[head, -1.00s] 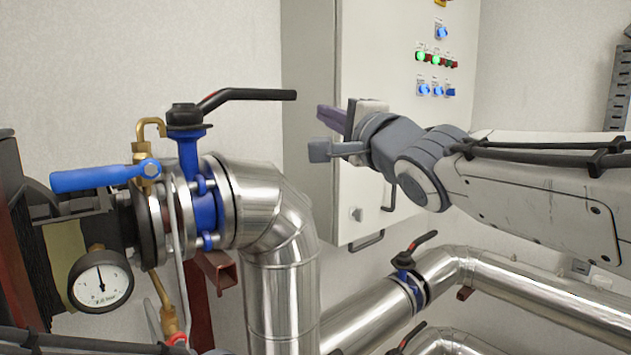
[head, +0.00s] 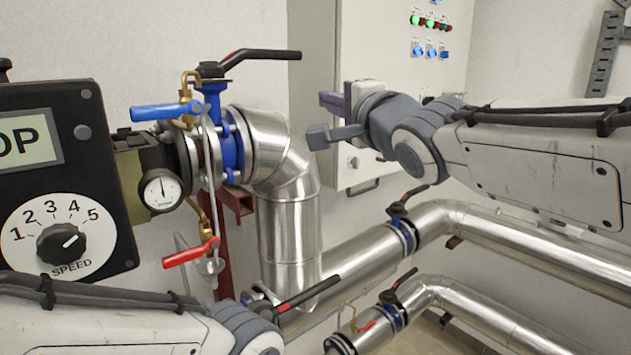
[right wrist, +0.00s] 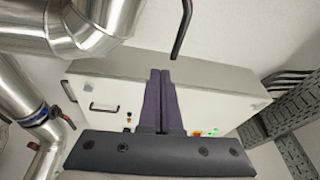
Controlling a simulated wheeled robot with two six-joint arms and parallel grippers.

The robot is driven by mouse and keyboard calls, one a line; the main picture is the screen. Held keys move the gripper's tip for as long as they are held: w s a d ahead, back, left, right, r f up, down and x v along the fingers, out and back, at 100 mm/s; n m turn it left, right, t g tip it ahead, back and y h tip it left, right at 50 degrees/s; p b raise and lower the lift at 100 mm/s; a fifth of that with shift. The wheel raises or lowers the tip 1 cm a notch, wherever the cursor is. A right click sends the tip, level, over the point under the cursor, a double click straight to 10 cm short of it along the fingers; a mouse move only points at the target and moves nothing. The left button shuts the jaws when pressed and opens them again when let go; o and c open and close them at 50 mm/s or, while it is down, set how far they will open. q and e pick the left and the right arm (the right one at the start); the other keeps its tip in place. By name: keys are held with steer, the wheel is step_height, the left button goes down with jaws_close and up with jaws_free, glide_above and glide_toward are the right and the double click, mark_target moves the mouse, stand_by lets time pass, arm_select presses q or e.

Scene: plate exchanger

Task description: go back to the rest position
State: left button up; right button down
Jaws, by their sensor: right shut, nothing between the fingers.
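My right gripper (head: 326,99) comes in from the right in the head view, in front of the control cabinet (head: 345,35). Its purple fingers are closed together and hold nothing. In the right wrist view the shut fingers (right wrist: 160,75) point toward the white cabinet (right wrist: 215,105). Whether they touch anything is not seen, but no contact shows. My left arm shows at the bottom left of the head view; its gripper is out of the picture.
A black control panel with a speed knob (head: 62,242) stands at the left. A blue-handled valve (head: 165,110), a pressure gauge (head: 162,190) and a red lever (head: 190,252) sit beside a silver elbow pipe (head: 285,165). Pipes with black-handled valves (head: 400,225) run below my right arm.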

steer(key=s+a+f+n+g+h+b, duration=0.1)
steer(key=s+f+n+g, duration=0.2)
steer(key=f, duration=0.7)
steer(key=s+f+n+g+h+b, duration=0.1)
steer(key=s+f+n+g+h, duration=0.2)
steer(key=f, duration=0.7)
steer(key=s+a+f+n+g+b, duration=0.1)
steer(key=s+f+n+g, duration=0.25)
steer(key=f, duration=0.65)
steer(key=s+d+f+n+g+h+b, duration=0.1)
steer(key=s+d+f+n+g, duration=0.1)
steer(key=s+f+n+g, duration=0.2)
steer(key=s+d+f+n+g+h+b, duration=0.1)
steer(key=s+d+f+n+g, duration=0.1)
steer(key=s+f+n, duration=0.4)
steer(key=s+f+g, duration=0.1)
steer(key=s+f, duration=0.4)
steer(key=s, duration=0.5)
steer(key=shift+s+d+g+h, duration=0.25)
steer(key=shift+g+h, duration=0.05)
steer(key=shift+g, duration=0.05)
steer(key=shift+f, duration=0.1)
